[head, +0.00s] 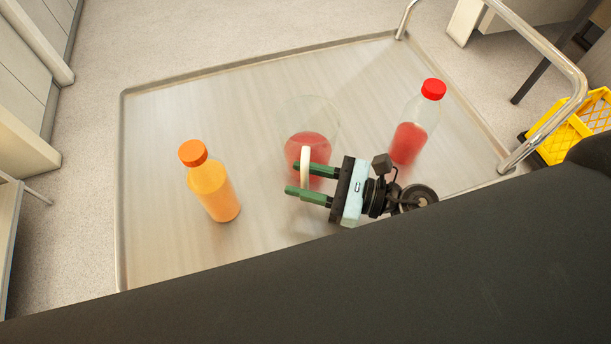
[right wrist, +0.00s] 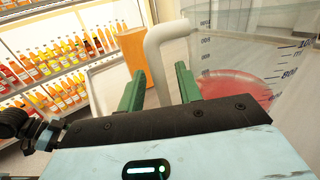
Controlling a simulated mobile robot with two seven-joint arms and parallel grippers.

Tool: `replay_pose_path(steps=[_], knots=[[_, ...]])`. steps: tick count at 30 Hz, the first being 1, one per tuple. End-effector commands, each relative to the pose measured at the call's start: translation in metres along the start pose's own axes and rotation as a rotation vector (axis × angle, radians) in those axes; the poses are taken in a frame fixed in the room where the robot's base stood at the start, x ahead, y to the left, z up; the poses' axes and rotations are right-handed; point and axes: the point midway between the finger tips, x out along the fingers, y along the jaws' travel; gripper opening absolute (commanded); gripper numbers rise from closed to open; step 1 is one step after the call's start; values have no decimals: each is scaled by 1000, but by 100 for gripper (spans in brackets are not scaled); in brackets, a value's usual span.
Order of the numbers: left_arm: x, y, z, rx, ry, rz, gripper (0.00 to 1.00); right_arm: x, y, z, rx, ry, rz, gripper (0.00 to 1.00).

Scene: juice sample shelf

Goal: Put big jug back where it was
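The big jug (head: 312,115) is clear, with red juice in its lower part and a pale handle (head: 305,160). It stands on the metal tray top in the middle of the head view. My right gripper (head: 292,179) reaches in from the right at the handle, its green fingers open. In the right wrist view the handle (right wrist: 160,60) passes between the two fingers, with a slim gap beside it. The jug's marked wall (right wrist: 285,45) and red juice (right wrist: 230,88) show at the right there. My left gripper is not in view.
An orange juice bottle (head: 213,190) stands left of the jug, and a red-capped bottle (head: 409,140) stands right of it. The cart top (head: 160,110) has a raised rim and a metal rail (head: 545,55). Bottle shelves (right wrist: 50,60) show in the wrist view. A yellow crate (head: 560,145) is at right.

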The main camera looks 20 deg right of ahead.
Motion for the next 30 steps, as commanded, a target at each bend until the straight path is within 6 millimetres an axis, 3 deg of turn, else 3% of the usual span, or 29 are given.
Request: replay_pose_path(steps=[11,22,30], knots=[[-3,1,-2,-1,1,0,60,0,0,5,-2,-1,0,35],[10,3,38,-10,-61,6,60,-65,2,-3,5,8,2,35],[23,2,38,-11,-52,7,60,-102,1,0,4,4,-1,35]])
